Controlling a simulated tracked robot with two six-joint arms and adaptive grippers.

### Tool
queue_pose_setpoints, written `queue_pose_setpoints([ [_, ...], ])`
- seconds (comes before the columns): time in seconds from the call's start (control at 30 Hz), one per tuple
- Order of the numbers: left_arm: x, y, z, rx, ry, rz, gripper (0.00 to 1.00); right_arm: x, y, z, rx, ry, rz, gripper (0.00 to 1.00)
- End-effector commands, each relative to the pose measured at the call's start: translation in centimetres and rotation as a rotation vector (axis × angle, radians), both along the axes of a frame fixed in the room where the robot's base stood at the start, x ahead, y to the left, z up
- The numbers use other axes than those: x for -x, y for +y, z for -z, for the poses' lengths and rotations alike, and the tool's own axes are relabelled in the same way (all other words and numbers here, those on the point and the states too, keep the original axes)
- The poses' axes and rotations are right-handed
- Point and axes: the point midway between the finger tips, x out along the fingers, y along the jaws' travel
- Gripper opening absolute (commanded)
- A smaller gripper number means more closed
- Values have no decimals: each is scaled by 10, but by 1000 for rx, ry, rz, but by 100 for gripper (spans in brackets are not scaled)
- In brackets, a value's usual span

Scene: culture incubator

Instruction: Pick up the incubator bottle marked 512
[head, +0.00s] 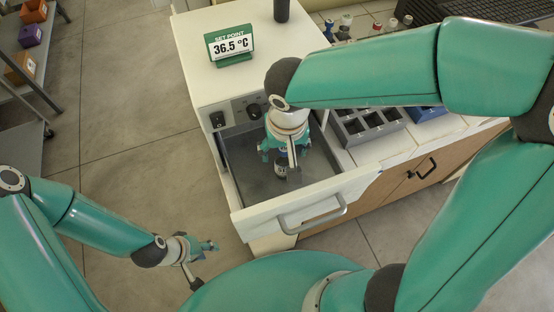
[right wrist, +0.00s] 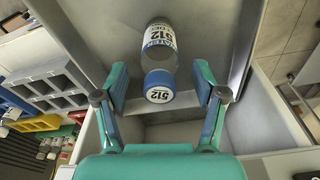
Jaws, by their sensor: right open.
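The bottle marked 512 (right wrist: 160,50) has a blue cap (right wrist: 159,86) and a white label reading 512. It stands in the open grey drawer, and a small part of it shows below the gripper in the head view (head: 281,170). My right gripper (right wrist: 162,88) is open, with one finger on each side of the cap and visible gaps between. In the head view my right gripper (head: 284,150) points down into the drawer and hides most of the bottle. My left gripper (head: 208,246) hangs low over the floor, away from the drawer; its opening is unclear.
The drawer (head: 328,204) has raised walls and a front handle (head: 312,219). A grey rack (head: 364,128) with empty compartments stands to the right on the counter. A sign (head: 230,45) reading 36.5 °C stands behind the drawer. Several small bottles stand farther back.

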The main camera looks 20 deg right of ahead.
Motion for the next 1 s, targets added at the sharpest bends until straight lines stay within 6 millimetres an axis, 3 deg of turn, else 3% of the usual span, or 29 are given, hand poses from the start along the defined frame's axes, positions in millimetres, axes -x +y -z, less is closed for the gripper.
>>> queue_pose_setpoints([
  [0.13, 0, 0, -1, 0, 0, 0, 40, -1, -1, 14, 0, 2, 0, 70],
  [0.37, 0, 0, -1, 0, 0, 0, 40, -2, 0, 15, -1, -1, 0, 70],
  [0.8, 0, 0, -1, 0, 0, 0, 40, -2, 0, 15, -2, -1, 0, 0],
  [1.0, 0, 0, -1, 0, 0, 0, 40, -2, 0, 14, -2, -1, -1, 0],
])
